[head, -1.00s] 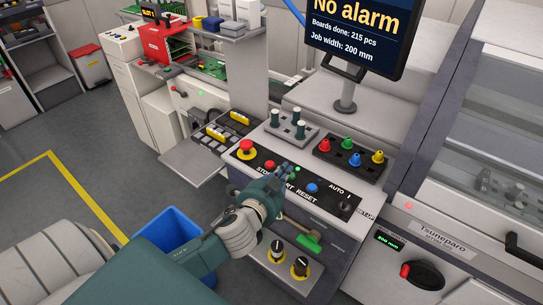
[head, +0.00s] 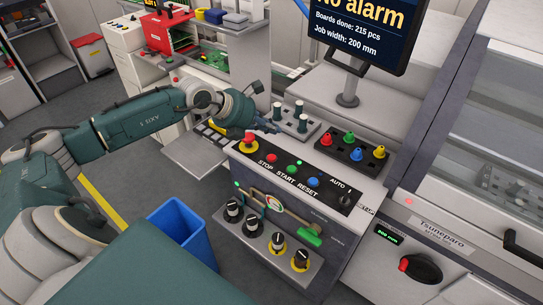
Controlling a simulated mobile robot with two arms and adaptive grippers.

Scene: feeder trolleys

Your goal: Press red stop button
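The red STOP button (head: 270,157) sits on the black strip of the control panel, above its STOP label, and is uncovered. A larger red mushroom button (head: 249,138) on a yellow base stands to its left. My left gripper (head: 268,125) is above and behind these buttons, near the panel's back edge. It points right and is apart from the STOP button. Its fingers are small and dark, so I cannot tell whether they are open. My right gripper is not in view.
Green START (head: 291,169) and blue RESET (head: 313,182) buttons and an AUTO switch (head: 346,199) line the strip. Grey pegs (head: 299,108) and a block with coloured pegs (head: 350,145) stand behind. Knobs (head: 277,243) sit below. A blue bin (head: 185,235) stands on the floor.

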